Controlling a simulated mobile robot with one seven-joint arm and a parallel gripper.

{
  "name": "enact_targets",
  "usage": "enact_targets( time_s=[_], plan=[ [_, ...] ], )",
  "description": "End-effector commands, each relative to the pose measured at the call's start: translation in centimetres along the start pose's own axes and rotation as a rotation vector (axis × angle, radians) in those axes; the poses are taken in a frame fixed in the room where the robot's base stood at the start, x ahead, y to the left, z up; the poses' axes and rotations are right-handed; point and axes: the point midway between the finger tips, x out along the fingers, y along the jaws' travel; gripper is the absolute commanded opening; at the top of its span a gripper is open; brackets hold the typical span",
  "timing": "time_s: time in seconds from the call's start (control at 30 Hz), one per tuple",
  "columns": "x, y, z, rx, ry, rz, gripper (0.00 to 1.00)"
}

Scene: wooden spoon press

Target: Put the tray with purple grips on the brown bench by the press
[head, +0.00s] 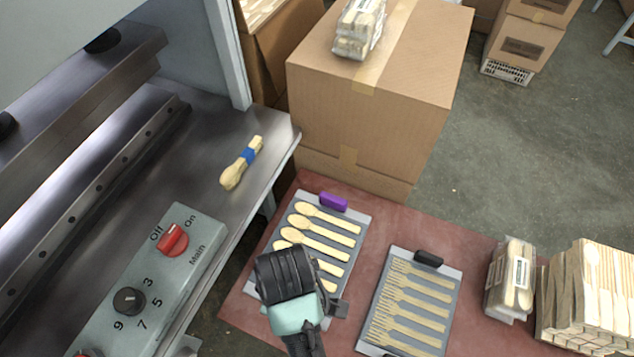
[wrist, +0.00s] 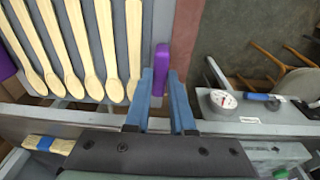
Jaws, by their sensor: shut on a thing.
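A grey tray (head: 283,222) with purple grips carries a row of wooden spoons. In the head view it is over the left part of the brown bench (head: 450,237), close beside the press (head: 240,125). I cannot tell whether it rests on the bench or hangs just above it. Its far purple grip (head: 333,201) is clear. In the head view my arm's end covers its near side. In the wrist view my gripper (wrist: 163,75) has its blue fingers on both sides of the near purple grip (wrist: 162,62), shut on it.
A second grey tray (head: 455,290) with a black grip (head: 428,258) and wooden forks lies to the right. Beyond it are a wrapped pack (head: 511,280) and stacked spoons (head: 590,295). A banded spoon bundle (head: 242,163) lies on the press ledge. A large carton (head: 370,100) stands behind the bench.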

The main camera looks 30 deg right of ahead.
Motion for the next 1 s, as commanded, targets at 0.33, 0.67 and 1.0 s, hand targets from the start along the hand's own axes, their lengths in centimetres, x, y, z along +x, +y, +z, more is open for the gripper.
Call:
enact_targets(
  time_s=[0.33,0.67,1.0],
  plan=[
    [3.8,0.0,0.5,0.000,-0.001,0.000,0.00],
    [7.8,-0.1,1.0,-0.001,0.000,0.002,0.00],
    [9.8,0.0,1.2,-0.001,0.002,0.004,0.00]
  ],
)
